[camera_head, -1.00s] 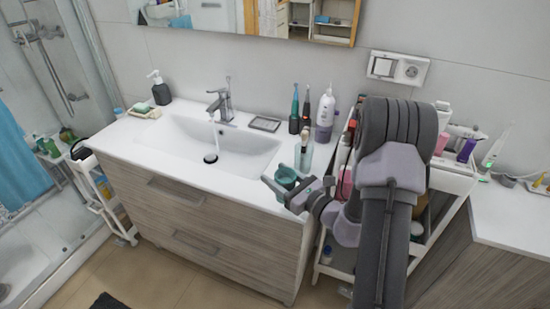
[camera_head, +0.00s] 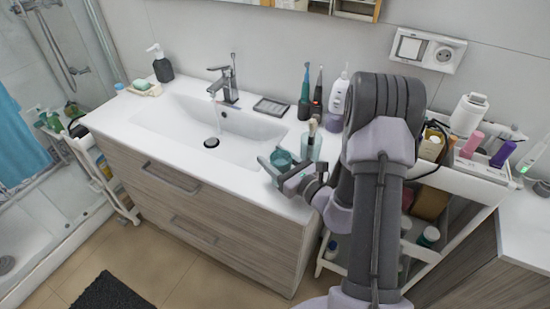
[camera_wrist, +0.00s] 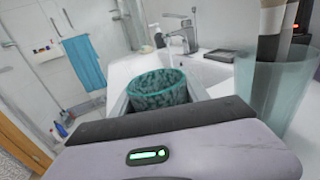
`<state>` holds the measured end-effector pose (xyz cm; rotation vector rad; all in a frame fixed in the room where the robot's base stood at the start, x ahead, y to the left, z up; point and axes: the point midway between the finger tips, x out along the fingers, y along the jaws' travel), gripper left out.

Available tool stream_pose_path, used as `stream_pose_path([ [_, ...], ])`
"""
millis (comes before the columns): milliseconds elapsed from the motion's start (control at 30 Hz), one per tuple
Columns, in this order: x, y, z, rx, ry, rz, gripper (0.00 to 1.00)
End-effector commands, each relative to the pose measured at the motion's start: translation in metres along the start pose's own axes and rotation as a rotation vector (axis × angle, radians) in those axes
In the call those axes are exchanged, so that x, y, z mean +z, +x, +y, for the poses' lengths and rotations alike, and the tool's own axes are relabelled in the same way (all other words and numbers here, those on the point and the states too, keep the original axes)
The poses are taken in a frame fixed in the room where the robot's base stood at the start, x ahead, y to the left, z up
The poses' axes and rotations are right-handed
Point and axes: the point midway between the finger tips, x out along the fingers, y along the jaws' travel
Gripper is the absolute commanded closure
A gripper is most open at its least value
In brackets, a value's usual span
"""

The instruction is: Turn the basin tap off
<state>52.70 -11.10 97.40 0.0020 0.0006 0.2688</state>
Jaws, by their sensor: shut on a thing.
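The chrome basin tap (camera_head: 226,82) stands at the back of the white basin (camera_head: 180,122), its lever on top. A thin stream of water shows below its spout, above the dark drain. The tap also shows in the wrist view (camera_wrist: 184,38), beyond the cup. My gripper (camera_head: 274,170) is shut on a teal patterned cup (camera_head: 281,158) at the front right of the countertop, right of the basin. In the wrist view the cup (camera_wrist: 158,88) sits upright between the fingers. My gripper is well apart from the tap.
A clear tumbler with brushes (camera_head: 311,146) stands just beside the cup. Toothbrushes and a white bottle (camera_head: 339,97) stand behind it. A grey soap tray (camera_head: 271,106) lies right of the tap. A dark soap dispenser (camera_head: 162,68) is at the left. A loaded cart (camera_head: 480,165) stands at the right.

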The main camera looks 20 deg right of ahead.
Motion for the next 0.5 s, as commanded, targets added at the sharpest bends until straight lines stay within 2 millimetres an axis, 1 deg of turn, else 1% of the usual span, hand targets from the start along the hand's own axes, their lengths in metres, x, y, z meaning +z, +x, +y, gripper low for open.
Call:
stream_pose_path([
  [67,-0.0036,0.0000,-0.0004,-0.001,0.000,0.000,0.90],
  [100,-0.0025,-0.0001,-0.0003,0.000,0.000,0.000,0.39],
  [167,-0.0022,-0.0001,-0.0003,0.000,0.000,0.000,0.27],
  [200,-0.0022,-0.0001,-0.0003,0.000,0.000,0.000,0.25],
  [433,-0.0021,-0.0001,-0.0003,0.000,0.000,0.000,0.25],
  [500,0.0007,-0.0001,-0.0003,0.000,0.000,0.000,0.25],
])
